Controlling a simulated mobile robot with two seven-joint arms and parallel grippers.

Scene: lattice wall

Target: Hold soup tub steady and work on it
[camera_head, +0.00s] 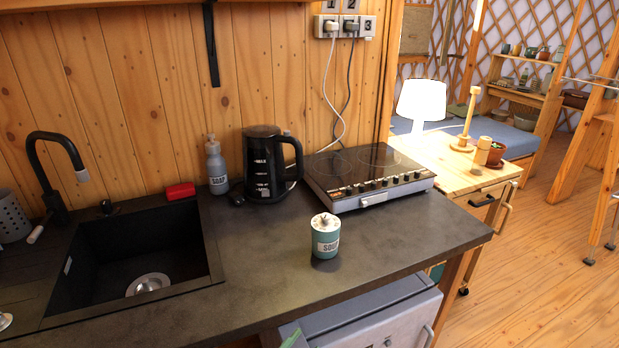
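The soup tub (326,238) stands upright on the dark countertop, near its front edge and in front of the hot plate. It is a small teal cylinder with a pale label reading "SOUP" and a whitish top with a small dark detail in the middle. I cannot tell whether that top is a lid or the contents. Neither of my grippers shows in the head view, and nothing is touching the tub.
A black kettle (264,166) and a two-ring hot plate (367,176) stand behind the tub. A grey soap bottle (216,167) and red block (180,191) are beside the black sink (87,262). The countertop (262,284) is clear around the tub.

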